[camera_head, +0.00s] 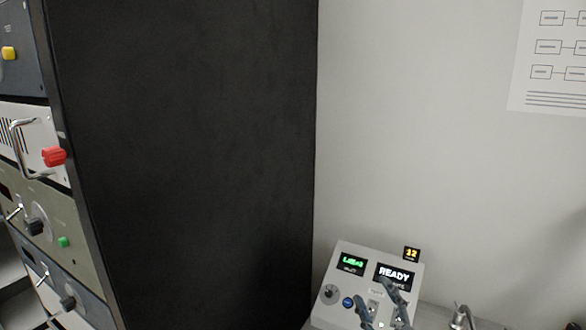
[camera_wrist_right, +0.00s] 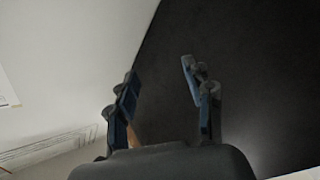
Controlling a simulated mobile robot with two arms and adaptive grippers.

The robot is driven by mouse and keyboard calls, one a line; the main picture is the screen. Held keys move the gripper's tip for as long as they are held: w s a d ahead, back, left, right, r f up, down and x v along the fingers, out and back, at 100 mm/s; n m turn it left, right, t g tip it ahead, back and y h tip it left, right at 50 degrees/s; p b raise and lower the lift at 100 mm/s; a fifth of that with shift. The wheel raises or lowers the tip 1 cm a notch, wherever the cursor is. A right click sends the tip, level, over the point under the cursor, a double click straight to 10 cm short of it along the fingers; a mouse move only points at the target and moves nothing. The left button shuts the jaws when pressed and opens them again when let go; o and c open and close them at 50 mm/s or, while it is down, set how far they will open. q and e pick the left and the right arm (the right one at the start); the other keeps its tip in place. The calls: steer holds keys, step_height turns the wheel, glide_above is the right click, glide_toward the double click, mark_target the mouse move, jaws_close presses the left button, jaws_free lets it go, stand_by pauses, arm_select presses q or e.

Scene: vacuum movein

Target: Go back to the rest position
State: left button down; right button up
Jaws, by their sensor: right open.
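My right gripper (camera_head: 382,310) shows at the bottom of the head view, in front of the lower part of a grey control box. In the right wrist view the right gripper (camera_wrist_right: 158,88) is open, with its two fingers well apart and nothing between them. Behind the fingers are the white wall and a dark panel. My left gripper is not in the head view.
The control box (camera_head: 340,287) has a lit READY display. A tall black cabinet side (camera_head: 195,160) fills the middle left. A rack (camera_head: 50,215) with coloured knobs and handles stands at far left. A chart (camera_head: 548,60) hangs on the wall.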

steer(key=s+d+f+m+g+h, duration=0.35)
steer(key=s+f, duration=0.25)
steer(key=f, duration=0.2)
steer(key=s+d+f+m+g+h, duration=0.2)
steer(key=s+f+m+g, duration=0.25)
steer(key=f, duration=0.25)
steer(key=s+a+f+m+g+y, duration=0.1)
steer(key=s+f+g, duration=0.35)
steer(key=s, duration=0.55)
steer(key=s+f+g+y, duration=0.1)
steer(key=s+f+g, duration=0.3)
steer(key=s, duration=0.5)
step_height(320, 180, down, 31)
steer(key=s+b, duration=0.1)
steer(key=b, duration=0.5)
steer(key=s+d+f+g+b, duration=0.1)
steer(key=s+f+b, duration=0.1)
steer(key=s+f, duration=0.6)
steer(key=s+d+f+b, duration=0.1)
steer(key=s+f+b, duration=0.1)
steer(key=s+f, duration=0.7)
step_height(320, 180, down, 5)
steer(key=shift+s+d+r+g, duration=0.15)
steer(key=shift+d+r+g, duration=0.05)
steer(key=shift+d+g, duration=0.2)
